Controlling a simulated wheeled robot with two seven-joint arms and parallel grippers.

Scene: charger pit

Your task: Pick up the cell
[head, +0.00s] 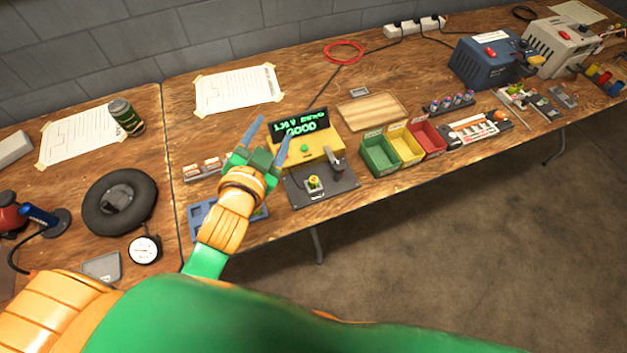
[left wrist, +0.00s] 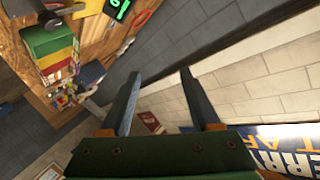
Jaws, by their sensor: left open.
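A small yellow-and-green piece (head: 314,184), which looks like the cell, sits on the dark plate in front of the yellow tester (head: 318,154). The tester's display (head: 300,124) reads GOOD in green letters. My left gripper (head: 266,138) is open and empty, raised at the tester's left side, its fingers pointing up in the head view. It is apart from the cell. In the left wrist view the open fingers (left wrist: 160,80) have only wall and floor between and beyond them, and I cannot make out the cell there. My right gripper is not in view.
Green (head: 379,157), yellow (head: 405,146) and red (head: 429,139) bins stand right of the tester. A blue tray (head: 200,213) lies under my left arm. A wooden board (head: 372,109) lies behind the bins. A black ring (head: 120,202) and a gauge (head: 144,250) are at left.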

